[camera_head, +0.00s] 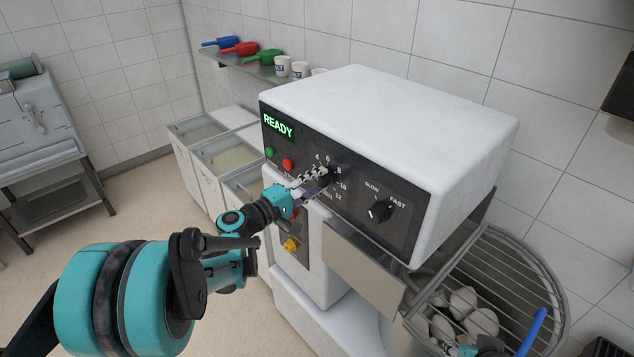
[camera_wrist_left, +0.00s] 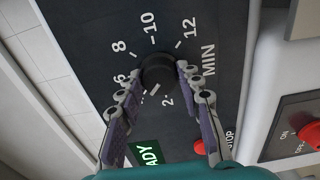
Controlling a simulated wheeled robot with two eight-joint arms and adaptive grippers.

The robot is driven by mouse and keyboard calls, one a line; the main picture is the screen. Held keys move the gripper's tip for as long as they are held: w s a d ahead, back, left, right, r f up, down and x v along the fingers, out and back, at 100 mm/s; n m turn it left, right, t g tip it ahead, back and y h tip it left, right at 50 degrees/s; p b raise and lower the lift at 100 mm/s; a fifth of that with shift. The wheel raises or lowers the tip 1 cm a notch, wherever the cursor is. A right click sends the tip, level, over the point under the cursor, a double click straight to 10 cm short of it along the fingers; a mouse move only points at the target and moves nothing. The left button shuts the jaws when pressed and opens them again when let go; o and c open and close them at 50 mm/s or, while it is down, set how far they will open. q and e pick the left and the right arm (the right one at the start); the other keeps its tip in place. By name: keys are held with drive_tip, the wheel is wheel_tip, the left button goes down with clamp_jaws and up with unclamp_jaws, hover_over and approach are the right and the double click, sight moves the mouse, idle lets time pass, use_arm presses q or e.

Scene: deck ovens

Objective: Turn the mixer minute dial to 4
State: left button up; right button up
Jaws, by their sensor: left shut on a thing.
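The mixer minute dial (camera_wrist_left: 157,72) is a round black knob on the dark control panel (camera_head: 350,212), ringed by white numbers and the word MIN. My left gripper (camera_wrist_left: 158,74) has one finger on each side of the knob and is shut on it. In the head view the left gripper (camera_head: 328,174) reaches the dial from the left and covers most of it. In the wrist view 2, 6, 8, 10 and 12 show; the 4 is hidden by a finger. A white mark shows at the knob's lower edge; I cannot tell the exact setting.
The green display (camera_head: 278,125) reads READY. Green and red buttons (camera_head: 288,164) sit left of the dial, and a SLOW/FAST knob (camera_head: 380,211) to its right. A wire guard (camera_head: 510,270) covers the bowl at lower right. Teal and black parts, probably my right gripper (camera_head: 470,350), show at the bottom edge.

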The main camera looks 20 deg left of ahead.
use_arm(q)
drive_tip(key=o, duration=1.2)
drive_tip(key=v, duration=1.2)
drive_tip(key=shift+f, duration=0.1)
